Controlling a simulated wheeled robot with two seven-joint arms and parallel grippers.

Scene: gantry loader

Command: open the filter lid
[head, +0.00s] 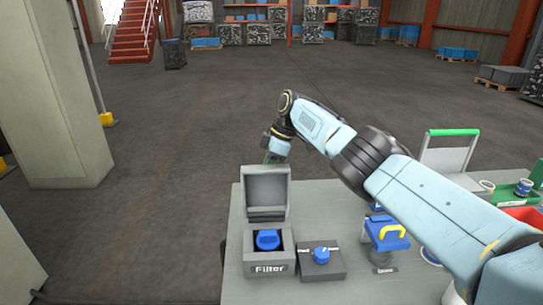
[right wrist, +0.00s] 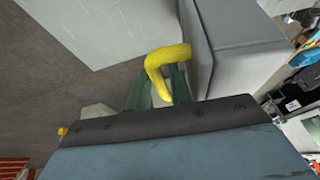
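The filter box (head: 269,264), grey with a "Filter" label, sits at the near left of the grey table. Its lid (head: 267,187) stands upright at the back of the box, and a blue round part (head: 268,240) shows inside. My right gripper (head: 272,157) is behind the lid's top edge, its fingers partly hidden in the head view. In the right wrist view the green fingers (right wrist: 160,90) are on either side of the lid's yellow handle (right wrist: 168,56) and look closed on it. The grey lid (right wrist: 230,45) fills the upper right there. My left gripper is out of view.
A box with a blue knob (head: 321,256) stands right of the filter box. A blue part with a yellow handle (head: 386,234) is further right, near my right arm. A green-handled panel (head: 450,150) and red and green trays are at the far right.

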